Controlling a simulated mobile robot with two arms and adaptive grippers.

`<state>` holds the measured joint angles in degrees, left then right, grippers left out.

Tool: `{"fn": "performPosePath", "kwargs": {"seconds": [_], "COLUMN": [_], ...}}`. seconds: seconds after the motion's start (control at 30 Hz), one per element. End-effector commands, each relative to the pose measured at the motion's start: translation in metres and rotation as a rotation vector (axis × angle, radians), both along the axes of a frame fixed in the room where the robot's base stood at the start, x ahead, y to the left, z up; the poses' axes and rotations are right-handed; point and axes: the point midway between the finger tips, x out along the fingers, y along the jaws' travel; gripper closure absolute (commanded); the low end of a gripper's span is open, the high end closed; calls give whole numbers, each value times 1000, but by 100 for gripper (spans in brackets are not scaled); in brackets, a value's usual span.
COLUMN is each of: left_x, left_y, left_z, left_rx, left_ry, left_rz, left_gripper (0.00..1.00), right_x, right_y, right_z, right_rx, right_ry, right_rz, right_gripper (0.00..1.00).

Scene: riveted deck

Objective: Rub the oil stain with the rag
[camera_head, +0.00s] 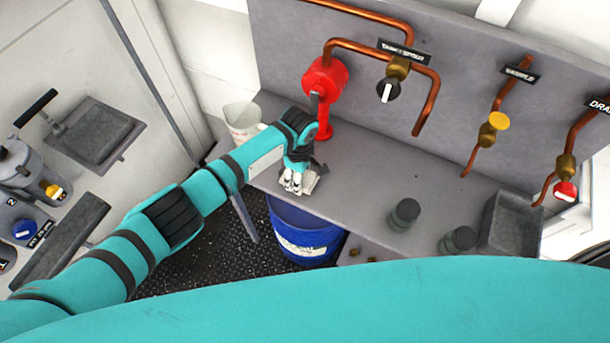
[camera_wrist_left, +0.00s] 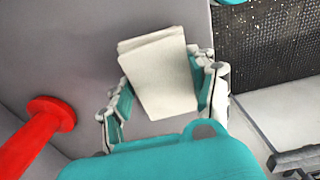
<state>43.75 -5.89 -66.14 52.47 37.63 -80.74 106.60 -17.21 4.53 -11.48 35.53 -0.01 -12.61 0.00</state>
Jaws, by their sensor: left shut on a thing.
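In the head view only a small pale part of the rag (camera_head: 312,181) shows beside the fingers. I cannot tell whether the rag touches the bench. No oil stain is visible in either view; the arm and gripper hide part of the bench. My right gripper is not in view.
A red pump (camera_head: 325,80) stands behind the gripper, with a white jug (camera_head: 242,120) to its left. A blue drum (camera_head: 300,235) is below the bench edge. Dark round jars (camera_head: 404,214) and a grey bin (camera_head: 508,222) stand at the right. Copper pipes with valves line the back panel.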

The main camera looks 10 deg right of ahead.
Motion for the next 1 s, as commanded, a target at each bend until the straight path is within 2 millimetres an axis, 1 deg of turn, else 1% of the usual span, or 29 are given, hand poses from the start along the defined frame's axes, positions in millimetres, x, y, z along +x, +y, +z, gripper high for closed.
{"fn": "performPosePath", "kwargs": {"seconds": [0.4, 0.73, 1.0], "left_x": [19, 26, 39], "left_y": [27, 37, 56], "left_z": [-3, -3, -3], "left_rx": [1, 3, 3], "left_ry": [0, 1, 1], "left_rz": [1, 2, 4], "left_gripper": [68, 68, 68], "right_x": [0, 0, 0], "right_y": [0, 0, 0], "right_z": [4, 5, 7], "right_rx": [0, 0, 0], "right_ry": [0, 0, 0], "right_rz": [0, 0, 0], "right_gripper": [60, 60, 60]}}
